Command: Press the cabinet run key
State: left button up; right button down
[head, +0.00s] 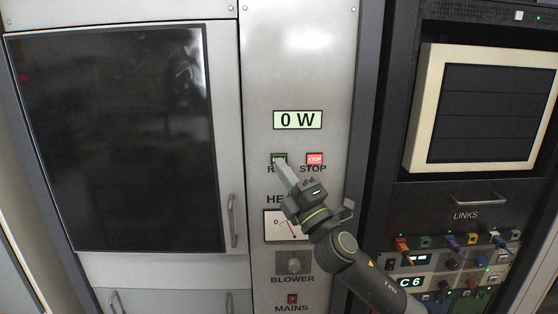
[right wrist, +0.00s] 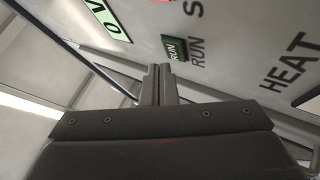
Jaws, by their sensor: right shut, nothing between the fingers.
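The green run key (head: 279,158) sits on the cabinet's light metal panel, above the word RUN and left of the red stop key (head: 314,158). In the right wrist view the run key (right wrist: 174,49) shows just above and right of my fingertips. My right gripper (head: 280,169) is shut and empty, its tips just below the run key, over part of its label. In the right wrist view the shut fingers (right wrist: 157,72) point towards the panel. I cannot tell whether they touch it. My left gripper is not in view.
A display (head: 297,120) reading 0 W is above the keys. Below are a meter (head: 280,226), a blower knob (head: 294,263) and a mains switch (head: 292,299). A dark cabinet door (head: 115,140) is at left. A rack with cables (head: 450,242) stands at right.

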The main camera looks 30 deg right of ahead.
jog(key=shift+w, duration=0.1)
jog(key=shift+w+d, duration=0.2)
jog(key=shift+w, duration=0.1)
jog(key=shift+w+d+b, duration=0.2)
jog(key=shift+w+b, duration=0.05)
jog(key=shift+b, duration=0.15)
dwell(0.5)
jog(key=shift+s+a, duration=0.1)
dwell(0.3)
jog(key=shift+s+a, duration=0.3)
jog(key=shift+s, duration=0.25)
jog(key=shift+p, duration=0.3)
jog(key=s+a, duration=0.1)
jog(key=s+p, duration=0.1)
jog(key=s, duration=0.1)
jog(key=s+a+p, duration=0.1)
jog(key=shift+s+a, duration=0.15)
jog(key=shift+a, duration=0.15)
dwell(0.5)
